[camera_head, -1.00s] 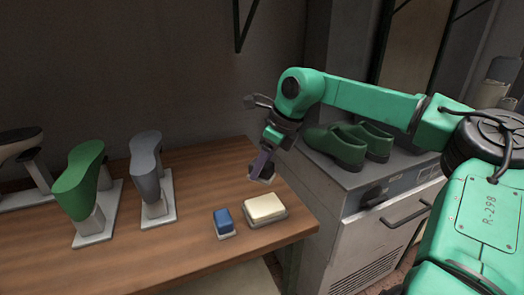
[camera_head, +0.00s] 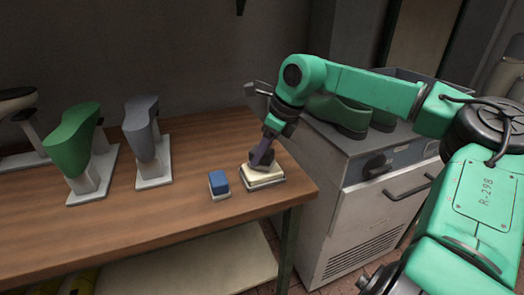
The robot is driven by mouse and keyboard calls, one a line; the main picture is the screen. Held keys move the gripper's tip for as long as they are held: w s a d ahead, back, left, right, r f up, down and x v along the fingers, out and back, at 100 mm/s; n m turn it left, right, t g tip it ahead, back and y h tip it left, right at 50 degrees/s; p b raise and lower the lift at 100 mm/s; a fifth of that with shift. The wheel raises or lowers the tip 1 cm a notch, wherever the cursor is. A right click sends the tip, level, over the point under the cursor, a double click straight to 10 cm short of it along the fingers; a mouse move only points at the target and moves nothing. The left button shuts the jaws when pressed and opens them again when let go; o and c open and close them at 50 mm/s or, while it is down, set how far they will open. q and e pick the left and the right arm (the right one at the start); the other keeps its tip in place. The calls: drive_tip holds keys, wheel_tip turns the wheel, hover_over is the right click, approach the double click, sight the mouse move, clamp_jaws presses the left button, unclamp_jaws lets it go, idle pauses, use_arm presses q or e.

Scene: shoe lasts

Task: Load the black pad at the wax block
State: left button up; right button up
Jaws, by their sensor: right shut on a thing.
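The wax block (camera_head: 262,178) is a cream slab on a low grey tray near the table's right end. My right gripper (camera_head: 263,157) is directly over it, fingers pointing down. It is shut on the black pad (camera_head: 257,163), a small dark piece partly hidden by the fingers. The pad is at the top of the wax block; I cannot tell whether it presses on it or hovers just above. My left gripper is not in view.
A blue pad (camera_head: 218,181) on a pale base stands just left of the wax block. A green last (camera_head: 72,142) and a grey last (camera_head: 141,126) stand on white bases. Green shoes (camera_head: 342,112) sit on the grey cabinet (camera_head: 365,185). The wooden table's (camera_head: 130,220) front is clear.

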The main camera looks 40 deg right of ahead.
sight(254, 147)
drive_tip(key=shift+f+b, duration=0.35)
drive_tip(key=shift+f, duration=0.1)
idle(0.8)
drive_tip(key=shift+f, duration=0.1)
idle(0.8)
drive_tip(key=shift+s, duration=0.1)
wheel_tip(254, 147, up, 7)
drive_tip(key=p, duration=0.7)
idle(0.6)
